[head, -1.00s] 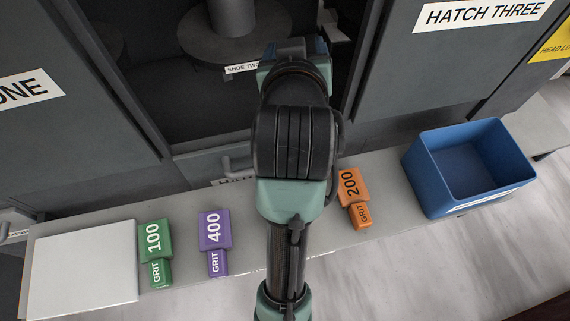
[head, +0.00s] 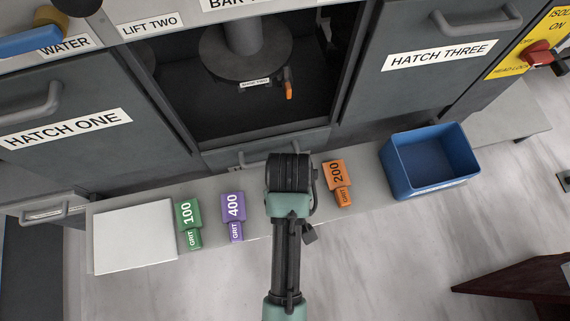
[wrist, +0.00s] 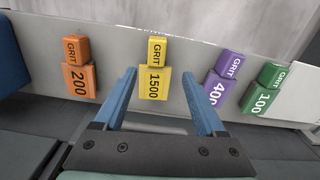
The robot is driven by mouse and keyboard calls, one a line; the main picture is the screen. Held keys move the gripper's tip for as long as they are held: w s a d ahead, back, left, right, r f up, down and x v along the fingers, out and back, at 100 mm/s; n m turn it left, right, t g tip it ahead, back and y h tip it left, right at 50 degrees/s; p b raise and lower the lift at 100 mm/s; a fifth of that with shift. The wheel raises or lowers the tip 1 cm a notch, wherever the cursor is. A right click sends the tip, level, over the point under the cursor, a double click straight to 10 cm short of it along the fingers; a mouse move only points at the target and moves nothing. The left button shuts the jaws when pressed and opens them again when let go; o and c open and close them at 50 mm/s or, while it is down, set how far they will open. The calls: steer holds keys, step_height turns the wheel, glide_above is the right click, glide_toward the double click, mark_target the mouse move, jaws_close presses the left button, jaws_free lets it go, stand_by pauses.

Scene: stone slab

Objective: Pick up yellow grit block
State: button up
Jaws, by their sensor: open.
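The yellow grit block (wrist: 154,85), marked 1500, lies on the pale stone slab (wrist: 119,53) in the wrist view. My gripper (wrist: 160,76) is open and empty, its two blue fingers spread to the left and right of the block's lower part in the picture. I cannot tell how far above the block they are. In the head view my arm hides the yellow block and my gripper.
The orange 200 block (head: 337,175) and blue bin (head: 430,184) are right of my arm. The purple 400 block (head: 234,208), green 100 block (head: 187,214) and white plate (head: 134,237) are left. The open cabinet bay (head: 190,105) is behind the slab.

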step_height(320, 180, down, 4)
steer(key=shift+f, duration=0.1)
steer(key=f, duration=0.5)
steer(key=shift+s+d+b, duration=0.1)
steer(key=shift+d+b, duration=0.25)
steer(key=shift+d, duration=0.05)
jaws_close()
